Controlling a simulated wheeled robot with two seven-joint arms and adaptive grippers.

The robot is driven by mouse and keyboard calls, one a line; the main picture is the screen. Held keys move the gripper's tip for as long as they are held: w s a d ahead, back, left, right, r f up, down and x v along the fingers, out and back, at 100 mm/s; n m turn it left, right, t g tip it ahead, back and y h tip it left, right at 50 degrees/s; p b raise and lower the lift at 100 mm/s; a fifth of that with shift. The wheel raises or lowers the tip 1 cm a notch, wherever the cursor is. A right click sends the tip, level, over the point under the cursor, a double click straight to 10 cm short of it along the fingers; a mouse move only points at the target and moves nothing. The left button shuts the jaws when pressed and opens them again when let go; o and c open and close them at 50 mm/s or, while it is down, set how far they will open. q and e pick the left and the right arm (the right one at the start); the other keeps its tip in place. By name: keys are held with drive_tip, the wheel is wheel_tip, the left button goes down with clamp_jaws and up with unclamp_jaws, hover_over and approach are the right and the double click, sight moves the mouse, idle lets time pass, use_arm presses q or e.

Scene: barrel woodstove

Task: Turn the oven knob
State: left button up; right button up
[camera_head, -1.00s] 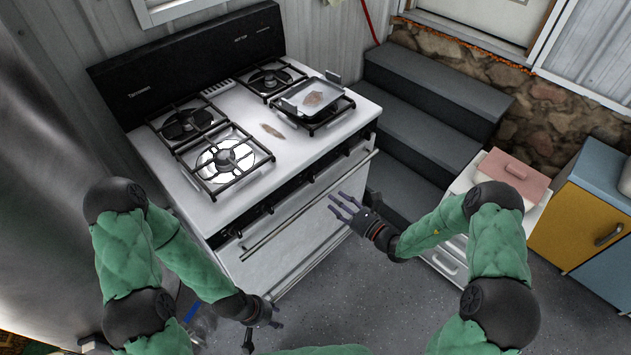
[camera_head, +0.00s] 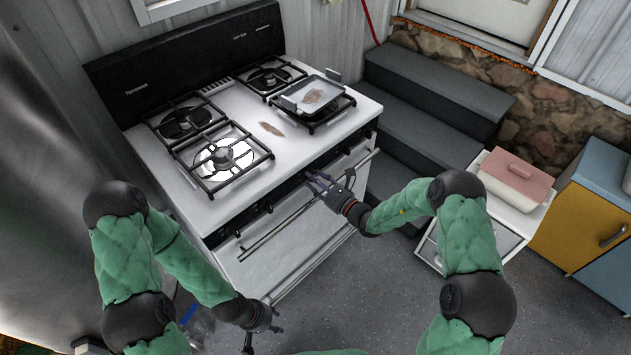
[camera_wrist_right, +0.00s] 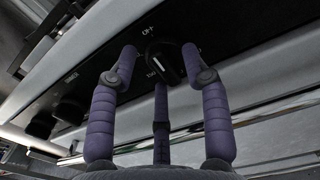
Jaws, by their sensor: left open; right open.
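The white stove (camera_head: 240,105) has a black front panel with several dark knobs. In the right wrist view, a black oven knob (camera_wrist_right: 168,62) with a white mark sits on the panel below the word "OFF". My right gripper (camera_head: 318,183) is at the stove front, over the oven door handle. In its wrist view, the purple fingers of the right gripper (camera_wrist_right: 160,56) are spread around the knob, one on each side and one below. Whether they touch it I cannot tell. My left gripper (camera_head: 262,330) is open and empty, low in front of the stove.
The oven door handle (camera_head: 284,222) runs below the knobs; other knobs (camera_wrist_right: 70,108) sit to the left on the panel. Grey steps (camera_head: 425,125) and a white drawer unit (camera_head: 470,232) stand to the right. The floor in front is clear.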

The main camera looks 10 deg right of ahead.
clamp_jaws()
